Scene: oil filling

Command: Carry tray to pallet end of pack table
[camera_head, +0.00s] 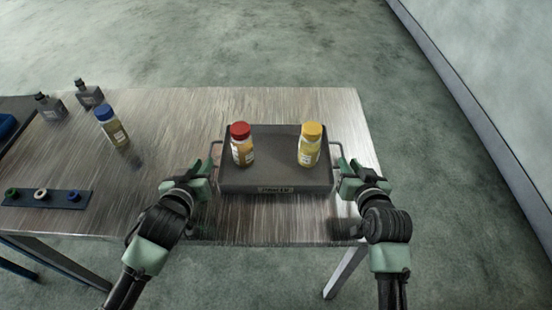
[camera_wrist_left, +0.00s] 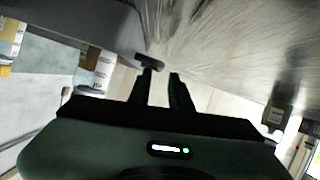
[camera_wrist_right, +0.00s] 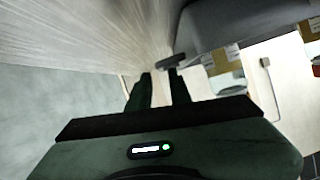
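The dark grey tray (camera_head: 275,172) sits on the pack table (camera_head: 270,222) near its right end. A red-capped bottle (camera_head: 242,146) and a yellow-capped bottle (camera_head: 309,146) stand upright in it. My left gripper (camera_head: 203,168) is at the tray's left handle (camera_head: 213,152). My right gripper (camera_head: 347,165) is at the right handle (camera_head: 338,150). In the left wrist view my fingers (camera_wrist_left: 160,78) are apart, with the handle end (camera_wrist_left: 150,62) at one fingertip. In the right wrist view my fingers (camera_wrist_right: 160,76) are also apart, with the handle end (camera_wrist_right: 172,62) at one fingertip.
A blue-capped bottle (camera_head: 112,128) and two dark bottles (camera_head: 89,94) (camera_head: 50,107) stand on the table's left part. A dark strip (camera_head: 58,198) holds coloured rings. The table's right edge is close beside the tray; open floor (camera_head: 440,180) lies beyond.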

